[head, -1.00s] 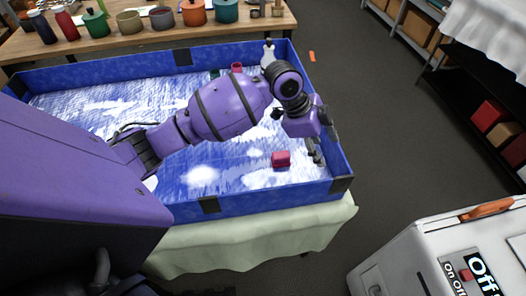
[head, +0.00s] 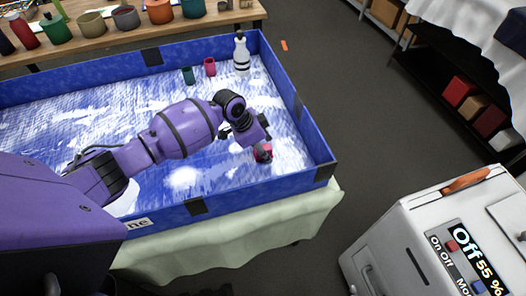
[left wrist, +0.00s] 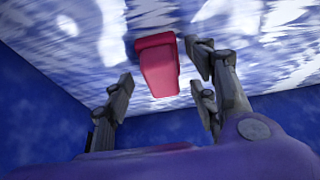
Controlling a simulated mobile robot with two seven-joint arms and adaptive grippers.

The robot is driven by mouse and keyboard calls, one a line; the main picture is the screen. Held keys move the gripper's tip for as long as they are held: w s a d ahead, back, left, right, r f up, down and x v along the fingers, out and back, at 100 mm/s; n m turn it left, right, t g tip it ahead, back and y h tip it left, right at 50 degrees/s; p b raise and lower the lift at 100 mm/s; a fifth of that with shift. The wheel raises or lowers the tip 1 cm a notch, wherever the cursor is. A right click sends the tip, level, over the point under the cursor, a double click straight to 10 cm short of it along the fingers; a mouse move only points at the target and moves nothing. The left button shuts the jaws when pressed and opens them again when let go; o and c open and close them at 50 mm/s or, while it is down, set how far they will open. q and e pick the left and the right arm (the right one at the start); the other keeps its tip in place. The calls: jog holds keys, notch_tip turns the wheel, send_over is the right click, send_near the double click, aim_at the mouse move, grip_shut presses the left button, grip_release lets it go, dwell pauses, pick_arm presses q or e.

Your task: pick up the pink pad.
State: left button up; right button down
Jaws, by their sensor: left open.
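The pink pad (head: 267,148) lies on the blue-and-white floor of the walled blue tray (head: 265,196), near its front right corner. My left gripper (head: 261,153) is down at the pad and partly hides it in the head view. In the left wrist view the pad (left wrist: 158,66) shows as a red-pink block between the spread fingers of the gripper (left wrist: 163,82). The fingers are open, with a visible gap to the pad on the left side; contact on the right side I cannot tell. My right gripper is not in view.
A white bottle (head: 241,56), a red cup (head: 210,67) and a green cup (head: 188,75) stand at the tray's back. The tray's walls rise close to my gripper in front and at right. A white machine (head: 400,225) stands at the lower right.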

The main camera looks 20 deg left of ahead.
pick_arm(q)
jog(key=c, duration=1.3)
notch_tip(320, 180, up, 10)
